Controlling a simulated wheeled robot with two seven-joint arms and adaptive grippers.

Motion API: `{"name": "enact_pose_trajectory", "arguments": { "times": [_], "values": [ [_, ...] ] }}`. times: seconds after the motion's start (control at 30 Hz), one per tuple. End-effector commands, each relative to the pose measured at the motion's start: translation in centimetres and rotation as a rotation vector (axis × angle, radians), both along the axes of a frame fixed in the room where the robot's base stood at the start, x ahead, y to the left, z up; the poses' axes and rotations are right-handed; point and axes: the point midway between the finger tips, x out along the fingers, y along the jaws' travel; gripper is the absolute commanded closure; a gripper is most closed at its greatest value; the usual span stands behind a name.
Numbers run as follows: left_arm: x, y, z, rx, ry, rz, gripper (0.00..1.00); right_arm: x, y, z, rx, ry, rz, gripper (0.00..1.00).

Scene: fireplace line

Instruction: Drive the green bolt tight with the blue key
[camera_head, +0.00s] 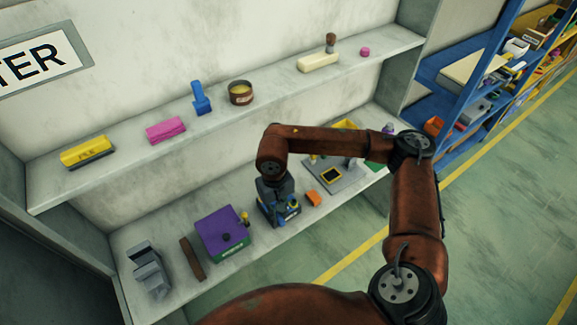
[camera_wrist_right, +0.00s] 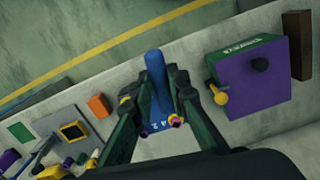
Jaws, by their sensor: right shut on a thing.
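My right gripper (camera_head: 279,208) is low over the lower shelf, beside the purple box. In the right wrist view the gripper (camera_wrist_right: 164,88) is shut on a blue piece with a rounded end (camera_wrist_right: 156,72), which looks like the blue key. A blue part with pale markings (camera_wrist_right: 163,124) and small pinkish-purple ends shows between the fingers. Blue also shows by the gripper in the head view (camera_head: 292,208). I cannot make out a green bolt; the fingers hide part of this area. My left gripper is not in view.
The purple box (camera_head: 222,230) with a green front and a brown bar (camera_head: 192,258) lie to the left. An orange block (camera_head: 312,198) and a grey plate (camera_head: 350,181) lie to the right. A blue tool (camera_head: 201,99) and a tin (camera_head: 240,93) stand on the upper shelf.

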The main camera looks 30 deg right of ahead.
Motion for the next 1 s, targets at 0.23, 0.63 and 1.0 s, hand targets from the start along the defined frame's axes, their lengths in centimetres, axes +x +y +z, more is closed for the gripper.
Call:
{"name": "enact_pose_trajectory", "arguments": {
  "times": [0.23,0.63,1.0],
  "values": [
    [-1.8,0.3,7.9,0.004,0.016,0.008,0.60,4.5,-1.3,4.0,0.001,-0.001,-0.175,1.00],
    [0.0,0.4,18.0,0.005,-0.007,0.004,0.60,7.9,-7.3,4.7,-0.006,-0.005,-0.499,1.00],
    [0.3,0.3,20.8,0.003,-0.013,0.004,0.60,7.6,-10.3,3.3,-0.008,-0.013,-0.621,1.00]
  ]
}}
